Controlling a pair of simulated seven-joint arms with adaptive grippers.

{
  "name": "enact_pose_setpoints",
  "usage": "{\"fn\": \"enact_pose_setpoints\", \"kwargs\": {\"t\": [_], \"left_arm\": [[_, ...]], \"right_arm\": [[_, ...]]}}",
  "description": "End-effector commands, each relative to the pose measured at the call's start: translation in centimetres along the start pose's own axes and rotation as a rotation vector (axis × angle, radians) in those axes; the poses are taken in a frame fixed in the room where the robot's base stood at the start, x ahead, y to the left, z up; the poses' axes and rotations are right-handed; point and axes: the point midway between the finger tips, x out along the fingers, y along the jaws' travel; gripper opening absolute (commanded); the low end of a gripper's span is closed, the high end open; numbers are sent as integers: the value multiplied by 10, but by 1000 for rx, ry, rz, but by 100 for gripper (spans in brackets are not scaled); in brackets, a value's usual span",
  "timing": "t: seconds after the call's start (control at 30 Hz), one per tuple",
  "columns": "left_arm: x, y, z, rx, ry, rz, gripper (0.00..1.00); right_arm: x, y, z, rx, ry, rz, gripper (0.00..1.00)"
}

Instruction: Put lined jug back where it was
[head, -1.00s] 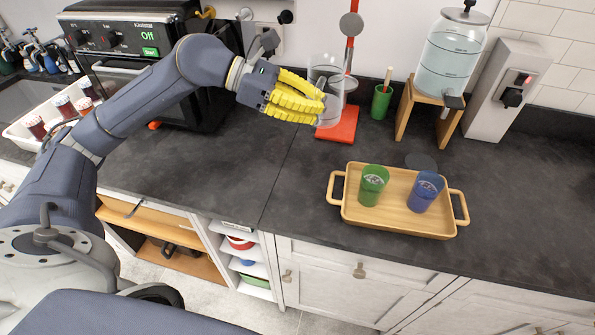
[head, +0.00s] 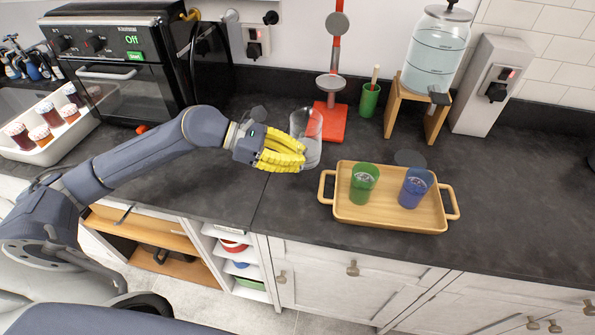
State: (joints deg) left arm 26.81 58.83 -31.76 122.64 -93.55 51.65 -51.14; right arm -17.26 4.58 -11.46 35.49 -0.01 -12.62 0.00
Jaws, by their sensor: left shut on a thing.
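A clear, see-through jug (head: 312,128) is in my left gripper (head: 288,152), whose yellow fingers are shut on its left side. The jug looks roughly upright, over the counter to the left of the wooden tray; I cannot make out lines on it. Behind it is a stand with a red base (head: 331,122), a red post and a round grey plate (head: 330,83). Nothing sits on that plate. A dark round disc (head: 410,158) lies on the counter behind the tray. My right gripper is not in view.
The wooden tray (head: 327,208) holds a green cup (head: 363,184) and a blue cup (head: 415,188). A green pot (head: 369,100), a water dispenser (head: 436,55) on a wooden stand and a black oven (head: 120,65) line the back. A white tray (head: 55,148) holds several jars. The right counter is clear.

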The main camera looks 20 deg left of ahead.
Motion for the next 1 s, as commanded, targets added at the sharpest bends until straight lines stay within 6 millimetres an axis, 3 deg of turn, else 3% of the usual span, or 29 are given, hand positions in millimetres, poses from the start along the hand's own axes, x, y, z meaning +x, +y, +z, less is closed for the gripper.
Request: {"fn": "enact_pose_setpoints", "kwargs": {"t": [0.27, 0.63, 1.0], "left_arm": [[4, 0, -9, 1, -1, 0, 0], [19, -1, -43, -2, -1, 0, 0], [20, -1, -46, 1, -1, 1, 0]], "right_arm": [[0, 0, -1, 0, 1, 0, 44], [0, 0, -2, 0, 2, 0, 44], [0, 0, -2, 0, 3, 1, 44]]}}
